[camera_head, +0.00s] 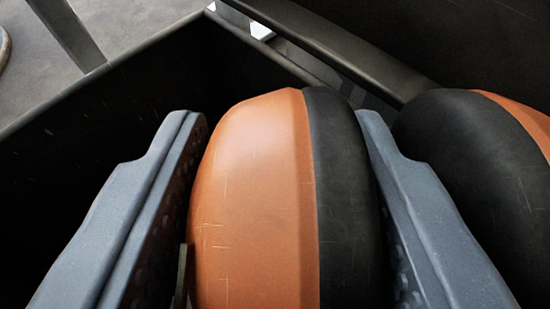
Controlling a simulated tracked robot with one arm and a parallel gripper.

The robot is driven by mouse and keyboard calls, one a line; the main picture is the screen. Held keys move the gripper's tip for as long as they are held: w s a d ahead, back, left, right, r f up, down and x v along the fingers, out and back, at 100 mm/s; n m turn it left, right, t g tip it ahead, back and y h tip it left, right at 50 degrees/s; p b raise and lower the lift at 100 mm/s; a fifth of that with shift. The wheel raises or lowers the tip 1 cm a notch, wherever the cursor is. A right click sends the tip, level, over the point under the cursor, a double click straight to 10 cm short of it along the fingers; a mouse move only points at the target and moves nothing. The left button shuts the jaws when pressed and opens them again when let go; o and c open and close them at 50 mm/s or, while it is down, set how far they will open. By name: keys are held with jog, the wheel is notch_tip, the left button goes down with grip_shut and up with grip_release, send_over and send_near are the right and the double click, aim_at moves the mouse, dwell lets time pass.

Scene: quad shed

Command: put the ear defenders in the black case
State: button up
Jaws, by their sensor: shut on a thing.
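The ear defenders (255,190) have orange and black cups. One cup is between the two grey fingers of my gripper (285,150), which is shut on it. The second cup (470,150) shows at the right, outside the right finger, with its black side facing the held cup. The black case (120,85) is open, and its dark inside lies around and below the held cup at the left. I cannot tell whether the ear defenders touch the case floor, which is hidden in shadow and behind my fingers.
The case's rim runs from the left edge up to a corner at the top. A dark panel (455,45) stands at the upper right, with a dark bar along its lower edge. A grey floor (130,25) and a metal post (68,30) show outside the case at the upper left.

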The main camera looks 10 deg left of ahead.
jog(key=o, duration=1)
jog(key=shift+o, duration=0.2)
